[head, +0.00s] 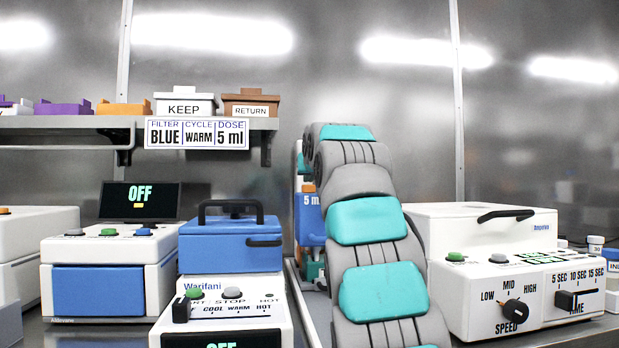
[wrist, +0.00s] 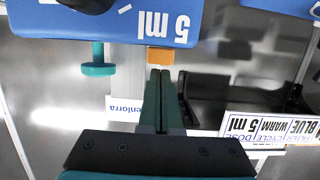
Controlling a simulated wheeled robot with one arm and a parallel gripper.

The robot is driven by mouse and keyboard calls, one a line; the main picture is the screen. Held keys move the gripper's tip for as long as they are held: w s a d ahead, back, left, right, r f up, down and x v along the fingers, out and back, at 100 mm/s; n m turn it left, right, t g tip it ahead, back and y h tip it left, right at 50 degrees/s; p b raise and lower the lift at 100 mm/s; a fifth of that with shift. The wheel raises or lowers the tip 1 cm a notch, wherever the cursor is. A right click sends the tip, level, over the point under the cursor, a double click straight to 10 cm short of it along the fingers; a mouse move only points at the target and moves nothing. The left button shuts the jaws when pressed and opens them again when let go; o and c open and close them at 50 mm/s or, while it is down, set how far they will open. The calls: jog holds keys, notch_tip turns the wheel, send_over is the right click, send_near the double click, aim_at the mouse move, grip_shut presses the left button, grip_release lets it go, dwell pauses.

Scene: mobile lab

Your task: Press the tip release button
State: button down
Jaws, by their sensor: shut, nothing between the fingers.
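A blue dispenser body marked "5 ml" (wrist: 130,22) fills the top of the wrist view, upside down there. A small orange button (wrist: 160,56) sticks out from its edge, and a teal knob on a stem (wrist: 98,66) stands beside it. My gripper (wrist: 160,74) is shut and empty, its fingertips right at the orange button; I cannot tell whether they touch it. In the head view part of the blue body (head: 310,220) and a bit of the orange button (head: 308,188) show behind my arm, which hides my gripper.
A blue-lidded Warifani machine (head: 230,248) stands left of my arm, and a white centrifuge-like machine with a speed knob (head: 480,225) stands right. A shelf (head: 60,123) with small boxes and a sign (head: 197,133) hangs at the back left. The sign also shows in the wrist view (wrist: 262,130).

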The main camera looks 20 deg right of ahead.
jog(key=shift+f+b, duration=0.8)
jog(key=shift+f, duration=0.55)
notch_tip(320, 180, up, 6)
jog(key=p, duration=0.4)
jog(key=shift+s+a+f, duration=0.1)
jog(key=shift+s, duration=0.05)
jog(key=b+v, duration=0.1)
jog(key=v, duration=0.9)
jog(key=shift+f, duration=0.25)
